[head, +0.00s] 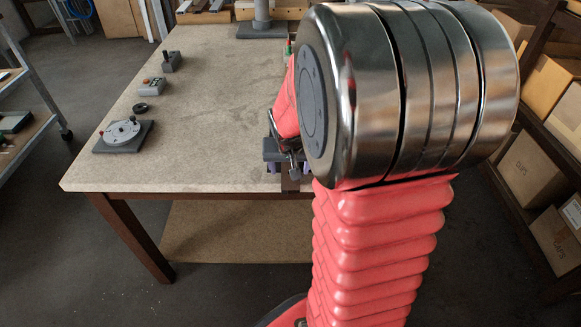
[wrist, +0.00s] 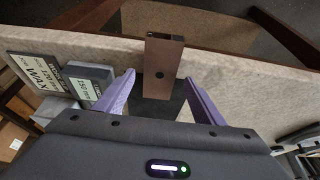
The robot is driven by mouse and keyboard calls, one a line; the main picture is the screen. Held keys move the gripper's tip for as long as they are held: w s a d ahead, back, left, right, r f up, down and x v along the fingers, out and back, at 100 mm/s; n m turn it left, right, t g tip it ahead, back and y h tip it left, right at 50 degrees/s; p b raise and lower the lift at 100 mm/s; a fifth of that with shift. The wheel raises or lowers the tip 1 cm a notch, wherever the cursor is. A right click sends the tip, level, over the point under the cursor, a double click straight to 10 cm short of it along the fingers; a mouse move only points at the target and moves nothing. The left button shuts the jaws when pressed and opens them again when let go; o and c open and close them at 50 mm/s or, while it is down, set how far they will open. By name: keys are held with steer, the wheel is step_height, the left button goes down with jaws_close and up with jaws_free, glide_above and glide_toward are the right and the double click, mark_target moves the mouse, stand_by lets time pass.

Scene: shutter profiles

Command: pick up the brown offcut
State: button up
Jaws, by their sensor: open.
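In the head view the offcut (head: 290,184) shows as a small brown piece at the front edge below my gripper (head: 287,168). My arm hides much of that area.
The table (head: 215,110) is mostly clear at centre. A dial fixture (head: 122,132), a black ring (head: 140,107) and small grey devices stand at its left. In the wrist view, labelled boxes (wrist: 90,80) lie left of my gripper. A dark patch (wrist: 155,108) lies between the fingers.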

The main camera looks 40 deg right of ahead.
steer(key=v, duration=1.3)
steer(key=shift+s+r, duration=0.15)
steer(key=shift+r, duration=0.05)
steer(key=shift+a, duration=0.2)
steer(key=s+a+r+n+t+y, duration=0.1)
steer(key=s+a+n, duration=0.2)
steer(key=a, duration=0.7)
steer(key=s+a+r+n+t+y, duration=0.1)
steer(key=s+a+r+n, duration=0.1)
steer(key=s+a+n, duration=0.2)
steer(key=s+a, duration=0.3)
steer(key=a, duration=0.2)
steer(key=shift+a+r+y, duration=0.2)
steer(key=shift+a+y, duration=0.15)
steer(key=shift+y, duration=0.05)
steer(key=shift+s, duration=0.1)
steer(key=shift+c, duration=0.4)
